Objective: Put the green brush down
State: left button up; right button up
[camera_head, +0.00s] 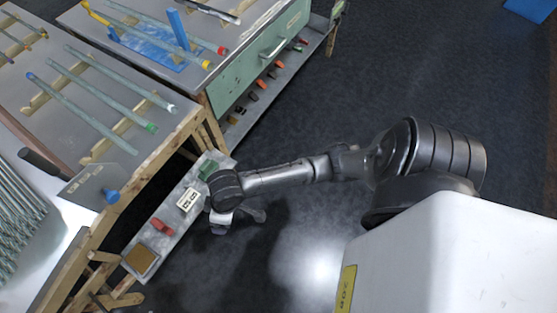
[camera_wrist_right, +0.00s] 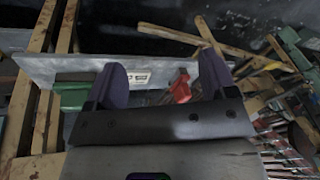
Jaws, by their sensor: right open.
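The green brush (camera_head: 208,169) is at the upper end of a narrow grey shelf (camera_head: 176,220), next to my arm. In the right wrist view a green block with a brown top (camera_wrist_right: 73,93), seemingly the same brush, is at the shelf's left, outside the left-hand finger. My right gripper (camera_head: 239,216) is open beside the shelf's right edge, and no object shows held. In the right wrist view its two fingers (camera_wrist_right: 162,72) are wide apart, with the shelf beyond them. My left gripper is not in view.
The shelf also carries white labelled pieces (camera_head: 188,199), a red item (camera_head: 162,227) and a brown pad (camera_head: 141,259). Dark floor (camera_head: 330,110) is open at right.

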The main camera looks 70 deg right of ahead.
jog(key=s+d+h, duration=0.1)
jog(key=s+d, duration=0.1)
jog(key=s, duration=0.5)
jog(key=s+d+t+h, duration=0.1)
jog(key=s+d, duration=0.2)
jog(key=s, duration=0.5)
jog(key=shift+s+r+t, duration=0.15)
jog(key=shift+r+t, duration=0.15)
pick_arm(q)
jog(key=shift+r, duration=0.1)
pick_arm(e)
jog(key=shift+r, duration=0.1)
pick_arm(q)
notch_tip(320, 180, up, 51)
jog(key=p, duration=5.1)
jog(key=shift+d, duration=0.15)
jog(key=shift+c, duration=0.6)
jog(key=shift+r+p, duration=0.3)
jog(key=shift+p, duration=0.05)
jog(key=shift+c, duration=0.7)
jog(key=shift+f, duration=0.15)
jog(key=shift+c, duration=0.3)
pick_arm(e)
notch_tip(320, 180, up, 51)
jog(key=shift+r, duration=0.15)
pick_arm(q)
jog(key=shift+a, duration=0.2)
